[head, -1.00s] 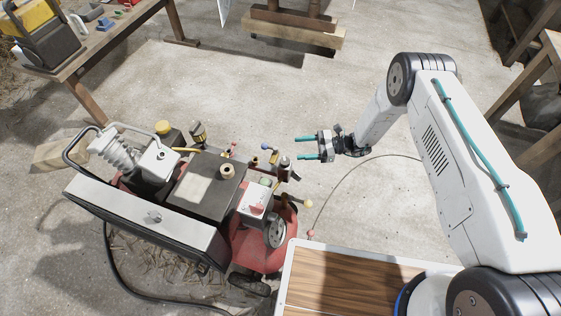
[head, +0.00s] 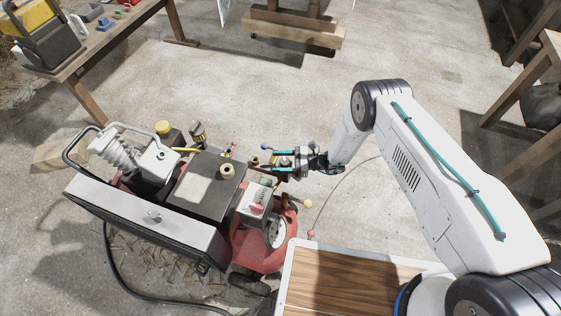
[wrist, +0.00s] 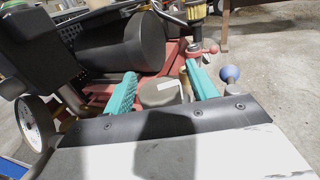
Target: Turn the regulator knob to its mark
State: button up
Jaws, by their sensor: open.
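The regulator knob appears to be the grey-brown round cap (wrist: 158,93) between my fingers in the wrist view, with a pale strip on its top. In the head view it is the dark knob (head: 285,162) at the right side of the compressor (head: 205,190). My gripper (head: 275,161) is open, its two teal fingers on either side of the knob. In the wrist view the gripper (wrist: 163,72) shows a gap between the fingers and the knob. The lower part of the knob is hidden by my gripper body. I cannot make out a separate target mark.
A blue ball-ended lever (wrist: 230,75) stands just right of my right finger, and a red valve part (wrist: 205,51) lies beyond it. A workbench (head: 85,45) stands at upper left.

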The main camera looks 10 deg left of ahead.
jog(key=c, duration=1)
jog(key=shift+g, duration=0.3)
jog(key=n+g+h, duration=0.1)
jog(key=g, duration=0.1)
jog(key=n+g+h, duration=0.1)
jog(key=n+g, duration=0.1)
jog(key=n+g+h, duration=0.1)
jog(key=n+g, duration=0.1)
jog(key=shift+s+d+f+g, duration=0.1)
jog(key=shift+s+d+g, duration=0.05)
jog(key=shift+s+g, duration=0.25)
jog(key=shift+s+d+n+g+h, duration=0.1)
jog(key=shift+n+g+h, duration=0.85)
jog(key=shift+g+h, duration=0.1)
jog(key=shift+s+d+n+g+h, duration=0.1)
jog(key=shift+n+g+h, duration=0.85)
jog(key=shift+h, duration=0.4)
jog(key=o, duration=1)
